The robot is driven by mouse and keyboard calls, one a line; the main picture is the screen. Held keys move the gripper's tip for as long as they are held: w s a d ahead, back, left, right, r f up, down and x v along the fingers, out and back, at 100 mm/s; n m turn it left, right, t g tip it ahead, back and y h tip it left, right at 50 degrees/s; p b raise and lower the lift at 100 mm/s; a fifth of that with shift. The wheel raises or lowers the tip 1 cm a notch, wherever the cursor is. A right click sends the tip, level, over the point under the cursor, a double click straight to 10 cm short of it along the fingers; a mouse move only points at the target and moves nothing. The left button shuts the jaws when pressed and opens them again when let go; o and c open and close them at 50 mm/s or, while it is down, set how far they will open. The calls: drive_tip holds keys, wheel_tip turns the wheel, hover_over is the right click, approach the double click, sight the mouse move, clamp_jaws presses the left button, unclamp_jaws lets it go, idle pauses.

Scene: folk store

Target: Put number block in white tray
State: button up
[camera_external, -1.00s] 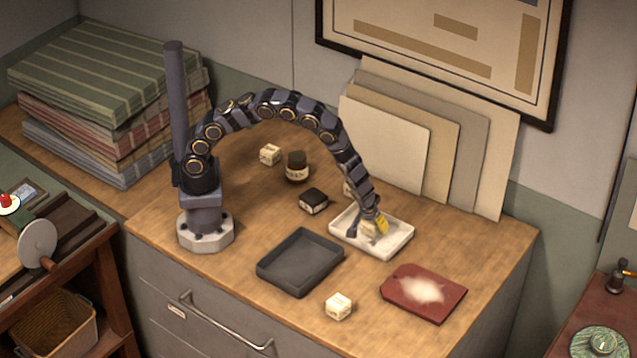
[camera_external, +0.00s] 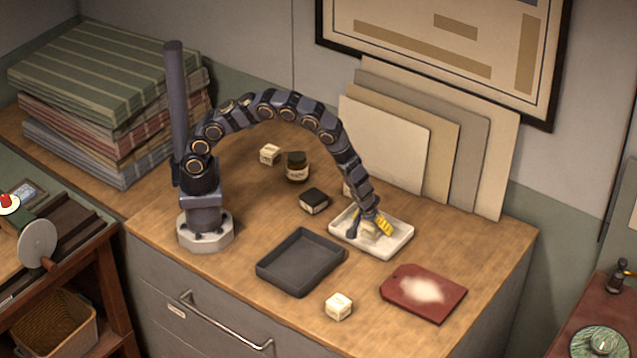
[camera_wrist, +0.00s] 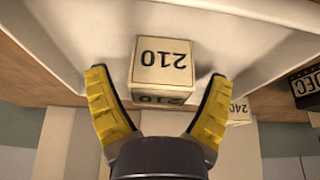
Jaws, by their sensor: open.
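The white tray (camera_external: 397,247) stands on the wooden top, to the right of the dark tray. A cream number block marked 210 (camera_wrist: 163,66) rests inside the white tray in the wrist view. My gripper (camera_wrist: 158,100) is open above the tray, its yellow-padded fingers apart on either side of the block's near end and not closed on it. In the external view my gripper (camera_external: 370,229) partly hides the block. Another cream block marked 240 (camera_wrist: 239,111) stands outside the tray.
A dark grey tray (camera_external: 300,284), a cream block (camera_external: 338,306) and a red board with white powder (camera_external: 423,292) lie in front. A black block (camera_external: 313,201), a dark jar (camera_external: 297,167) and a cream block (camera_external: 270,154) stand behind. Boards (camera_external: 385,145) lean against the wall.

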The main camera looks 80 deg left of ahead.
drive_tip(key=v, duration=1.1)
drive_tip(key=s+a+r+m+g, duration=0.2)
drive_tip(key=s+a+r, duration=0.7)
drive_tip(key=s+r, duration=0.3)
drive_tip(key=s+r+m+g+h, duration=0.1)
drive_tip(key=s+r+m, duration=0.2)
drive_tip(key=s, duration=0.7)
drive_tip(key=s+r+m+g+h, duration=0.2)
drive_tip(key=s+r+m, duration=0.2)
drive_tip(key=s, duration=0.5)
drive_tip(key=shift+s, duration=0.4)
